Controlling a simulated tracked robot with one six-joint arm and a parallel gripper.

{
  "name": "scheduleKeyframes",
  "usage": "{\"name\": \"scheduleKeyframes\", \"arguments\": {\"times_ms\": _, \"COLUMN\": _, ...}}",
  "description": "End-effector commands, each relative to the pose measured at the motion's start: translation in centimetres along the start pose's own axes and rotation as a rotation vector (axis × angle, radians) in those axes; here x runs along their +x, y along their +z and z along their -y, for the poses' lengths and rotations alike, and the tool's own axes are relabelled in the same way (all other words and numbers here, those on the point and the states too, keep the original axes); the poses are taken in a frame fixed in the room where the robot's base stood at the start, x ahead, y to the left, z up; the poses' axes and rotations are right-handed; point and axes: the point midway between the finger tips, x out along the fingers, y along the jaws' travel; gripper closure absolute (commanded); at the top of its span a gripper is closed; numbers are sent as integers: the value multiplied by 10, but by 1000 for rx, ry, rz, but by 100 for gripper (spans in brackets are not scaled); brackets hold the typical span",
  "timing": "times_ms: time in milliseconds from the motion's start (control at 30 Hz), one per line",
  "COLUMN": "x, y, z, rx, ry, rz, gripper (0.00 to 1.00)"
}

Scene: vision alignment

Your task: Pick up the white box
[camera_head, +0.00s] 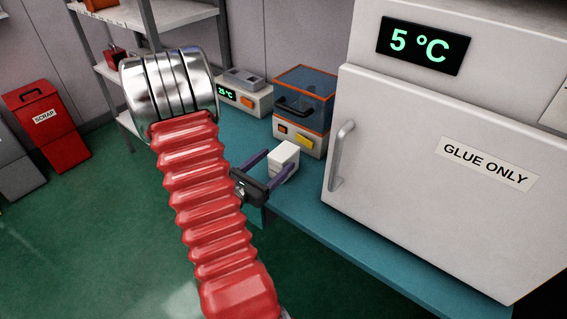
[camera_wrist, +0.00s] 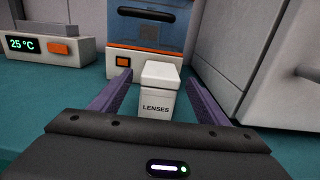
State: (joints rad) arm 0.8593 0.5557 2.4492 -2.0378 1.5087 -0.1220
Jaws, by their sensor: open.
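The white box (camera_head: 283,160) stands upright on the teal bench, in front of the machine with the blue cover. In the wrist view the white box (camera_wrist: 158,98) reads "LENSES" and stands between the tips of my two purple fingers. My gripper (camera_head: 268,164) is open, with one finger on each side of the box. The far sides of the box are hidden.
A white fridge (camera_head: 440,170) marked "GLUE ONLY" stands close on the right, its handle (camera_head: 340,155) toward the box. A blue-covered machine (camera_head: 303,95) is just behind the box. A device (camera_head: 243,95) reading 25 °C is behind left. The teal bench (camera_head: 350,235) ends at its front edge.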

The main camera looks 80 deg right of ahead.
Motion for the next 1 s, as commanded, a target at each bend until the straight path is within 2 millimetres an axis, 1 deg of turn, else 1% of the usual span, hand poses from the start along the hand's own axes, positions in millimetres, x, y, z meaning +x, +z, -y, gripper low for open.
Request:
{"name": "scheduleKeyframes", "arguments": {"times_ms": 167, "x": 4, "y": 0, "z": 0, "rx": 0, "ry": -1, "rz": 0, "gripper": 31}}
{"name": "scheduleKeyframes", "arguments": {"times_ms": 267, "x": 13, "y": -1, "z": 1, "rx": 0, "ry": -3, "rz": 0, "gripper": 31}}
{"name": "scheduleKeyframes", "arguments": {"times_ms": 500, "x": 42, "y": -1, "z": 0, "rx": 1, "ry": -3, "rz": 1, "gripper": 31}}
{"name": "scheduleKeyframes", "arguments": {"times_ms": 600, "x": 49, "y": -1, "z": 0, "rx": 1, "ry": -2, "rz": 0, "gripper": 31}}
{"name": "scheduleKeyframes", "arguments": {"times_ms": 1000, "x": 52, "y": -1, "z": -1, "rx": 0, "ry": 1, "rz": 0, "gripper": 31}}
